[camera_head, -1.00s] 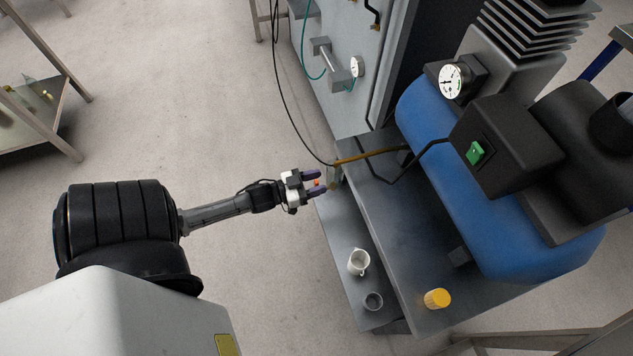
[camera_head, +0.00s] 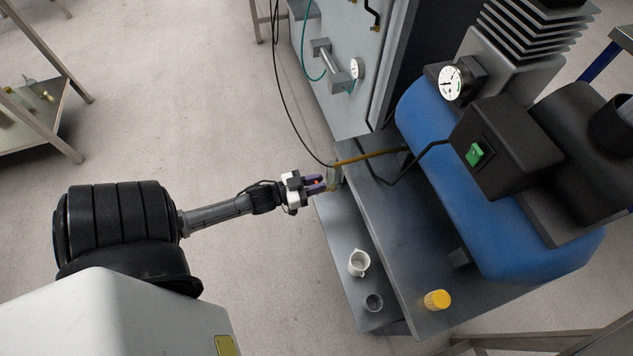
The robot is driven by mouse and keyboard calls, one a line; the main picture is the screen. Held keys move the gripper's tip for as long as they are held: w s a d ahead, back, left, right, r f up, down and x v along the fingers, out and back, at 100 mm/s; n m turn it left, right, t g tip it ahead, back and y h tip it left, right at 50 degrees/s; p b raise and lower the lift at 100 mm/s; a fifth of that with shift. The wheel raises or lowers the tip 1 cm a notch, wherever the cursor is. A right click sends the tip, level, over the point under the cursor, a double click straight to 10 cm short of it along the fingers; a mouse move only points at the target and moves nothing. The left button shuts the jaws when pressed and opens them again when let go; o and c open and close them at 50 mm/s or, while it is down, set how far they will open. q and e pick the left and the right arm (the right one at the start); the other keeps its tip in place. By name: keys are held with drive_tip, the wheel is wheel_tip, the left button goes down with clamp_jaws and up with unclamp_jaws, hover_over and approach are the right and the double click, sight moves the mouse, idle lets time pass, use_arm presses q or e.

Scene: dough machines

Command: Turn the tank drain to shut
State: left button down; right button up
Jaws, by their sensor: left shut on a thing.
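My left gripper (camera_head: 317,184) reaches in from the left, at the left edge of the grey stand. Its purple fingers are closed on a small red-orange piece, seen only as a sliver between them; it appears to be the drain handle. A brass-coloured drain pipe (camera_head: 372,156) runs from beneath the blue tank (camera_head: 530,245) to just above the fingertips. The valve body beside the fingertips is small and partly hidden, so the handle's angle cannot be told. My right gripper is not in view.
A grey cabinet (camera_head: 345,90) stands behind. A black cable (camera_head: 286,105) hangs down near the pipe.

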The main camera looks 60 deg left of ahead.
use_arm(q)
drive_tip(key=shift+d+r+m+p, duration=0.15)
drive_tip(key=shift+d+m+p, duration=0.2)
drive_tip(key=shift+m+p, duration=0.45)
drive_tip(key=shift+s+d+m+p, duration=0.1)
drive_tip(key=shift+d+m+p, duration=0.3)
drive_tip(key=shift+m+p, duration=0.35)
drive_tip(key=d+f+m, duration=0.4)
drive_tip(key=f+m, duration=0.1)
drive_tip(key=m, duration=0.9)
drive_tip(key=shift+s+f+m, duration=0.3)
drive_tip(key=shift+f+m, duration=0.05)
drive_tip(key=shift+f, duration=0.05)
drive_tip(key=shift+a+f, duration=0.1)
drive_tip(key=c, duration=1)
unclamp_jaws()
drive_tip(key=shift+c, duration=0.2)
